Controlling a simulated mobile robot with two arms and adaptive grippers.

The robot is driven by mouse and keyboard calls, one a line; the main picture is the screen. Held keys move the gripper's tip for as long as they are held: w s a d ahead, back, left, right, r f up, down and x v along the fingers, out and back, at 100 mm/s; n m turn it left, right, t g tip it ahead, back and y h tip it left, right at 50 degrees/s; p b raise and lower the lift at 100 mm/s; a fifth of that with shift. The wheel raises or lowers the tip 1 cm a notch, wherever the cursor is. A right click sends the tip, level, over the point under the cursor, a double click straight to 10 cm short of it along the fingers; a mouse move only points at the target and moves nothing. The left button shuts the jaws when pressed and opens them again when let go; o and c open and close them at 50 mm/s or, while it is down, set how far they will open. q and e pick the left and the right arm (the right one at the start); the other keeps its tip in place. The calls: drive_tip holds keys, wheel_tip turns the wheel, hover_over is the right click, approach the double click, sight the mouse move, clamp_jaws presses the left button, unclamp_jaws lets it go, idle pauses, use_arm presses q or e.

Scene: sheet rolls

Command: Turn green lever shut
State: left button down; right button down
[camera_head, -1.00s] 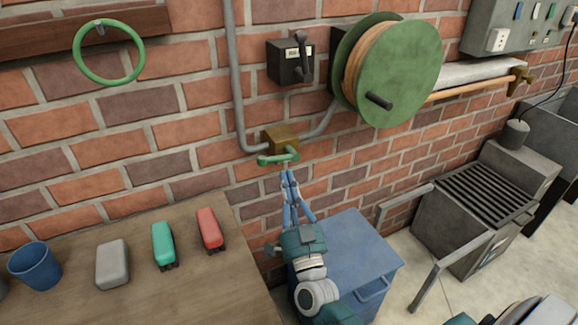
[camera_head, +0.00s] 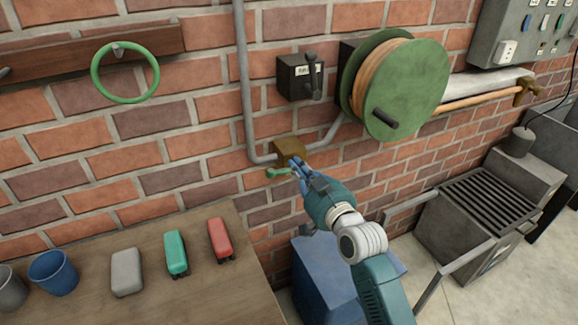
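The green lever (camera_head: 276,173) is on a brass valve body (camera_head: 287,149) fixed to the grey pipe on the brick wall. Its left end shows and points left; the gripper covers its right part. My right gripper (camera_head: 297,168) is at the lever, just below the valve body, its blue fingers pointing up and left. The fingers overlap the lever in the picture, and whether they touch or grip it cannot be made out. My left gripper is not in view.
A green hose reel (camera_head: 405,92) and a black switch box (camera_head: 295,78) are on the wall above. A blue cabinet (camera_head: 312,280) stands below my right arm. A wooden table (camera_head: 90,300) at lower left holds staplers and cups. A green ring (camera_head: 96,75) hangs at upper left.

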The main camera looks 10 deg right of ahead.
sight(281, 170)
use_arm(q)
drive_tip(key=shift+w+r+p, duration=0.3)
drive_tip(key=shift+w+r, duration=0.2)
use_arm(e)
drive_tip(key=shift+w+a+f, duration=0.25)
drive_tip(key=shift+w+f, duration=0.45)
drive_tip(key=shift+w, duration=0.1)
drive_tip(key=shift+w+a+f, duration=0.3)
drive_tip(key=shift+w+f, duration=0.4)
drive_tip(key=shift+w, duration=0.15)
drive_tip(key=shift+w+a+f, duration=0.25)
drive_tip(key=shift+w+f, duration=0.45)
drive_tip(key=shift+w, duration=0.1)
drive_tip(key=shift+a+f+n, duration=0.15)
drive_tip(key=shift+f+n, duration=0.25)
drive_tip(key=shift+f, duration=0.2)
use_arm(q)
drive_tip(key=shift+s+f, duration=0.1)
use_arm(e)
drive_tip(key=shift+a+f+n, duration=0.25)
drive_tip(key=shift+f+n, duration=0.2)
drive_tip(key=shift+n, duration=0.25)
drive_tip(key=shift+s, duration=0.1)
